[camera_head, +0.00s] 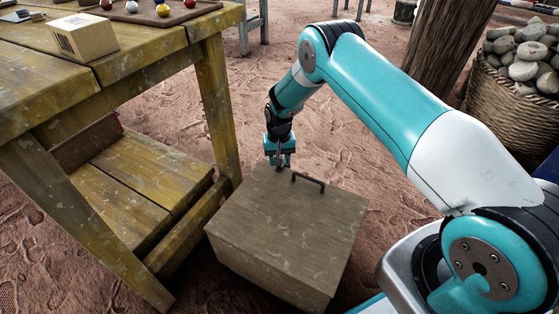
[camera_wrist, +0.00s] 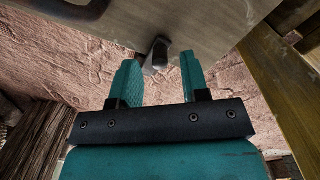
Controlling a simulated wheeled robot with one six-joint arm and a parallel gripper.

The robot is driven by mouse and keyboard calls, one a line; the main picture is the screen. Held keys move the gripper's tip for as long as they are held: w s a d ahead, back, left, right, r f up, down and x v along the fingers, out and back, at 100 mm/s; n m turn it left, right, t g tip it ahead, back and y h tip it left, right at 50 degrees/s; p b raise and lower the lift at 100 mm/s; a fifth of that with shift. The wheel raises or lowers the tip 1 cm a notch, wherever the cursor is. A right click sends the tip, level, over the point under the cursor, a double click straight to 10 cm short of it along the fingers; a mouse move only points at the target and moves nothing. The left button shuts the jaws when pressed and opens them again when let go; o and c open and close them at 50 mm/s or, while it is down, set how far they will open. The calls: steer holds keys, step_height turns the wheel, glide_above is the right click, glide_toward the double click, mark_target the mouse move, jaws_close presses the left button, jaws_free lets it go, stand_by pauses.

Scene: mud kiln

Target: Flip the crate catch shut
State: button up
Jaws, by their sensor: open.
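The wooden crate (camera_head: 285,235) stands on the dirt floor with its lid down and a dark handle (camera_head: 308,181) on top. My gripper (camera_head: 280,163) is at the crate's far edge, near the handle. In the wrist view, my gripper (camera_wrist: 160,78) is open, its two teal fingers apart. A small metal catch (camera_wrist: 157,54) sticks out from the edge of the crate (camera_wrist: 200,22) and lies between the fingertips, nearer the right one. I cannot tell whether a finger touches it. In the head view the catch is hidden behind the crate's far edge and my gripper.
A yellowed wooden table (camera_head: 140,55) with a lower shelf stands close on the left, its leg (camera_head: 217,105) beside the crate. It carries a cardboard box (camera_head: 80,37) and a tray of balls (camera_head: 148,12). A basket of stones (camera_head: 515,95) and a post (camera_head: 440,45) stand at right.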

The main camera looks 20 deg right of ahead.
step_height(320, 180, up, 16)
steer(key=p, duration=0.4)
steer(key=shift+f, duration=0.1)
steer(key=s+a+r+n+y, duration=0.1)
steer(key=s+a+r+n, duration=0.2)
steer(key=s+a+r, duration=0.5)
steer(key=s+a+r+n+y, duration=0.15)
steer(key=s+r, duration=0.45)
steer(key=r, duration=0.6)
steer(key=s+a+r+n+y, duration=0.1)
steer(key=s+a+r+n, duration=0.15)
steer(key=s, duration=0.95)
steer(key=s+a+r+n+y, duration=0.1)
steer(key=s+r+n, duration=0.25)
steer(key=s, duration=0.85)
step_height(320, 180, up, 32)
steer(key=p, duration=3.1)
steer(key=shift+w+f, duration=0.2)
steer(key=shift+w, duration=0.1)
steer(key=shift+d, duration=0.1)
